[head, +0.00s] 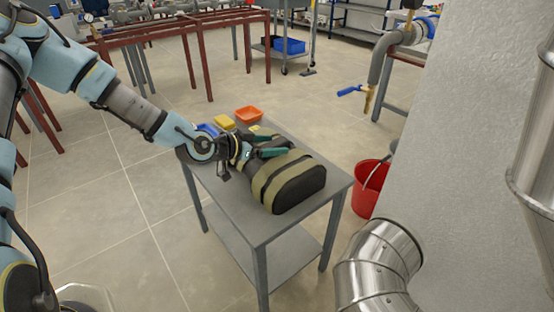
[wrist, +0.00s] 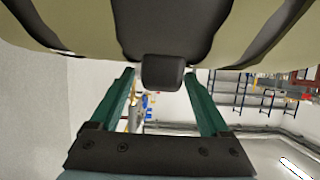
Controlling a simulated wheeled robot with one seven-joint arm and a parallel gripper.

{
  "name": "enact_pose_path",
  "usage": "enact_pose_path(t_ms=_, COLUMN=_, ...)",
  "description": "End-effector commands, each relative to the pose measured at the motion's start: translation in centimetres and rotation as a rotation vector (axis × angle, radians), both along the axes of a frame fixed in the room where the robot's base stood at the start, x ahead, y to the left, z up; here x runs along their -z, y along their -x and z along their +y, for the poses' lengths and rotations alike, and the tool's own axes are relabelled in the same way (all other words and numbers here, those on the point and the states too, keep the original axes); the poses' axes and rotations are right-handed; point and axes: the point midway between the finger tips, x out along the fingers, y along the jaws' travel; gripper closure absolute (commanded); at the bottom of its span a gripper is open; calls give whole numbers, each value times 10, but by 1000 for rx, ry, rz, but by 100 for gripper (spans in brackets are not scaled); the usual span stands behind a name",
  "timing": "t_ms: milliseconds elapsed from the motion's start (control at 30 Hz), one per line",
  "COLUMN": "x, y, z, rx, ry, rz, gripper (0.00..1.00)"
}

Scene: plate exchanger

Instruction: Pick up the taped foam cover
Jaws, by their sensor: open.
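The taped foam cover (head: 300,186) is a dark, rounded block with beige tape bands, lying on the grey table (head: 262,228). In the wrist view its banded side (wrist: 90,22) fills the top, with a small dark block (wrist: 163,72) jutting from it. My gripper (head: 284,146) is at the cover's far side, partly overlapping it in the head view. Its two green fingers are apart. In the wrist view the dark block sits between the fingertips (wrist: 160,76), with a narrow gap on each side.
A red bucket (head: 368,193) is on the floor right of the table. A silver pipe elbow (head: 378,262) stands near the front right.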

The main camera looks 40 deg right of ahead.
Motion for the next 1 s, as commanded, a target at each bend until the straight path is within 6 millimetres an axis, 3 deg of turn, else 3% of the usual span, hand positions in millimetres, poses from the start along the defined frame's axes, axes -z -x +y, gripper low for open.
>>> enact_pose_path(t_ms=100, x=4, y=1, z=-11, rx=-1, ry=0, rz=2, gripper=20)
enact_pose_path(t_ms=367, x=6, y=1, z=-13, rx=0, ry=-1, rz=1, gripper=20)
enact_pose_path(t_ms=1000, x=6, y=1, z=-12, rx=0, ry=-1, rz=1, gripper=91)
